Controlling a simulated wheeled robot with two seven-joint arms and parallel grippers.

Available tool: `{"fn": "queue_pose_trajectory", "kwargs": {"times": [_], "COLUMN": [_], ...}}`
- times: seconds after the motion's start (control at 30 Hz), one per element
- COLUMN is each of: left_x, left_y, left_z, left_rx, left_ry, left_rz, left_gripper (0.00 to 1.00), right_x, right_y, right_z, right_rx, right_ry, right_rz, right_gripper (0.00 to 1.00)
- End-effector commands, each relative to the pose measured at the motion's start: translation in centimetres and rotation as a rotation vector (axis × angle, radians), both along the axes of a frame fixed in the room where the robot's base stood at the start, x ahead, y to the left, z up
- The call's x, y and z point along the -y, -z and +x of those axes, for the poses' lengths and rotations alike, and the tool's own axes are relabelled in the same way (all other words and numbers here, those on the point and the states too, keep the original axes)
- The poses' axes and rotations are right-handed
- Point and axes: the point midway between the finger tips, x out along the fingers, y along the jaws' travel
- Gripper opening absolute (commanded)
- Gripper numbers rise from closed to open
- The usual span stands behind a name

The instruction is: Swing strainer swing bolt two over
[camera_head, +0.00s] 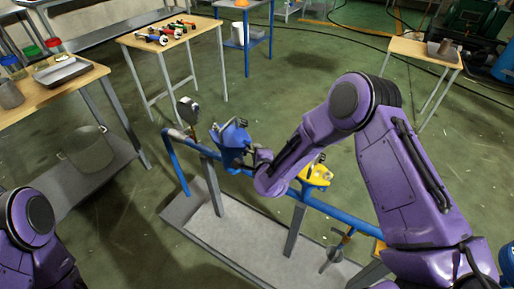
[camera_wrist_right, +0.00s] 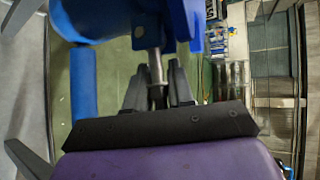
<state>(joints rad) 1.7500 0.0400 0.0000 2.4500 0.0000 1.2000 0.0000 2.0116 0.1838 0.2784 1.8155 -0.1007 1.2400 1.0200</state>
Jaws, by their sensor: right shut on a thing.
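The blue strainer (camera_head: 231,141) sits on a blue pipe run in the middle of the head view. It also fills the top of the right wrist view (camera_wrist_right: 185,18). A metal swing bolt (camera_wrist_right: 155,68) hangs from the strainer's blue lug in the wrist view. My right gripper (camera_wrist_right: 158,85) is shut on this bolt, with a dark finger on each side. In the head view my right arm hides the fingers and most of the bolt. My left gripper is not in view; only my left arm shows at the lower left.
A yellow fitting (camera_head: 318,176) sits on the pipe beside my right forearm. A pressure gauge (camera_head: 188,108) stands at the pipe's left end. A grey base tray (camera_head: 225,235) lies under the pipe. A wooden table (camera_head: 165,38) with small tools stands behind.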

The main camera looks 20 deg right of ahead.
Motion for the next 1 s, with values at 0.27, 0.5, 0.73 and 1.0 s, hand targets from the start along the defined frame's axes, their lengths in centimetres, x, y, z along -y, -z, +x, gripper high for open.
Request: {"fn": "queue_pose_trajectory", "kwargs": {"times": [0.27,0.5,0.73,1.0], "left_x": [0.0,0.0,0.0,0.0], "left_y": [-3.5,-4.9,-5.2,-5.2], "left_z": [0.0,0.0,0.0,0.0], "left_rx": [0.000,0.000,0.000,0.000], "left_ry": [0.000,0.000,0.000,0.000], "left_rz": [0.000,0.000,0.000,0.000], "left_gripper": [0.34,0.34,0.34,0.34], "right_x": [-0.1,-0.1,-0.1,-0.1], "right_y": [-1.4,-1.5,-1.4,-1.3], "right_z": [0.1,0.1,0.2,0.2], "right_rx": [-0.149,-0.231,-0.261,-0.264], "right_ry": [0.000,-0.001,0.001,0.000], "right_rz": [-0.117,-0.182,-0.205,-0.208], "right_gripper": [0.00,0.00,0.00,0.00]}}
